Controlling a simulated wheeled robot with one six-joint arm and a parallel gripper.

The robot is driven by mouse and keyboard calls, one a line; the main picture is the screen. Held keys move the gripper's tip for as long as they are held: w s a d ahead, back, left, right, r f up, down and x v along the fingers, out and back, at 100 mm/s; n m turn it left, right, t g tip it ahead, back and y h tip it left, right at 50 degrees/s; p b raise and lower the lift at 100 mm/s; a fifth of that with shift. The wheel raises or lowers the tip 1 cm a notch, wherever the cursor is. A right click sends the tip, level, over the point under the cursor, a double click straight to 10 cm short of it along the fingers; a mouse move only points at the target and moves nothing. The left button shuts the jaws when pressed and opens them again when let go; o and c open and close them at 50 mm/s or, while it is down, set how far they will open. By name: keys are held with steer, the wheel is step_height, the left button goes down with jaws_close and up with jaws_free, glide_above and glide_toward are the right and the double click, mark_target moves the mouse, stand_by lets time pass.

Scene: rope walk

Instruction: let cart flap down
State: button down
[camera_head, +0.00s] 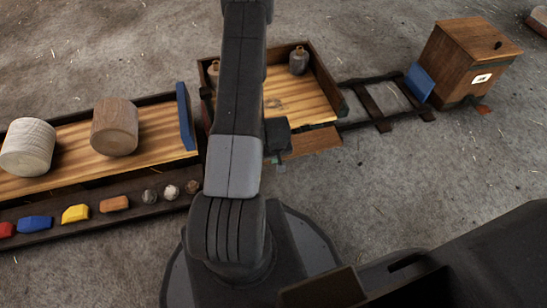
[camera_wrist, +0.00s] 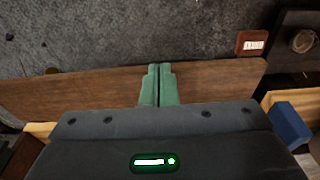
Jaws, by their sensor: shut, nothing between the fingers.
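The cart (camera_head: 338,102) is a wooden tray with dark side walls and a pale plank floor, in the middle of the head view. Its brown flap (camera_head: 313,140) lies outward and low at the cart's near edge; its exact angle is unclear. In the wrist view the flap (camera_wrist: 215,82) is a long brown board across the picture. My gripper (camera_head: 278,160) is mostly hidden behind my arm in the head view. In the wrist view its green fingertips (camera_wrist: 158,70) are together and empty, over the flap; I cannot tell whether they touch it.
Rails (camera_head: 378,108) lead right to a wooden box (camera_head: 470,62).

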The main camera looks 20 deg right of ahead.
steer(key=shift+s+f, duration=0.15)
steer(key=shift+f, duration=0.2)
stand_by(0.4)
steer(key=s+r+p, duration=0.4)
steer(key=s+r, duration=0.2)
steer(key=s, duration=0.3)
steer(key=shift+s+a+r, duration=0.2)
steer(key=shift+s+a, duration=0.1)
steer(key=shift+s, duration=0.1)
